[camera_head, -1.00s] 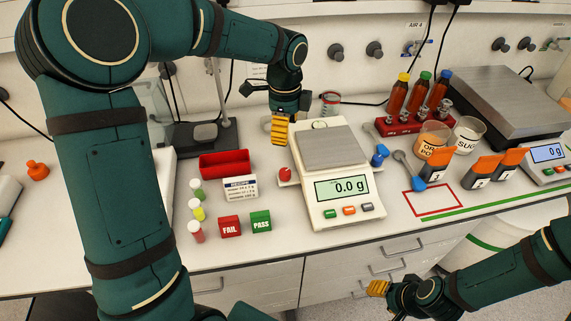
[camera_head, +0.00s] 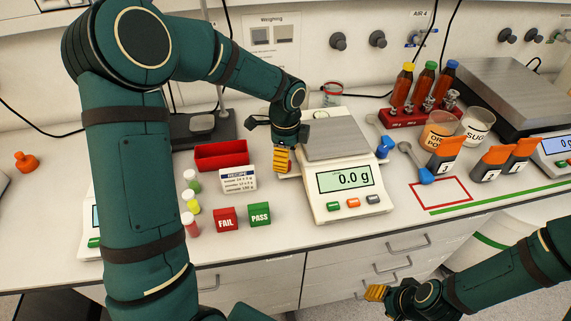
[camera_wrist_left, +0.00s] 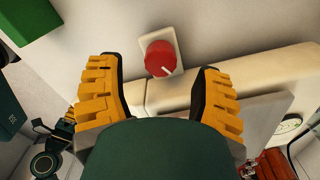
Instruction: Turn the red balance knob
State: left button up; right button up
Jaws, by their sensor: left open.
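The red balance knob (camera_wrist_left: 160,59) sits on a small cream plate at the balance's side in the left wrist view. A white line marks its face. My left gripper (camera_wrist_left: 158,95) is open, its yellow fingers on either side of the knob's line and apart from it. In the head view my left gripper (camera_head: 283,160) is over the left side of the balance (camera_head: 349,196) and hides the knob. The balance display reads 0.0 g. My right gripper (camera_head: 376,293) is at the lower right, off the bench front; its finger gap is too small to judge.
A red tray (camera_head: 221,156), a recipe card (camera_head: 239,180), small vials and the FAIL (camera_head: 227,219) and PASS (camera_head: 260,214) blocks lie left of the balance. A blue-handled scoop (camera_head: 425,176) and a red bottle rack (camera_head: 412,117) are right of it.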

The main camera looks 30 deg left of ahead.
pick_arm(q)
jog(key=shift+f, duration=1.35)
jog(key=shift+o, duration=0.2)
grip_shut()
jog(key=n, duration=0.5)
jog(key=shift+n+b, duration=0.4)
jog(key=n, duration=0.5)
jog(key=shift+n, duration=0.4)
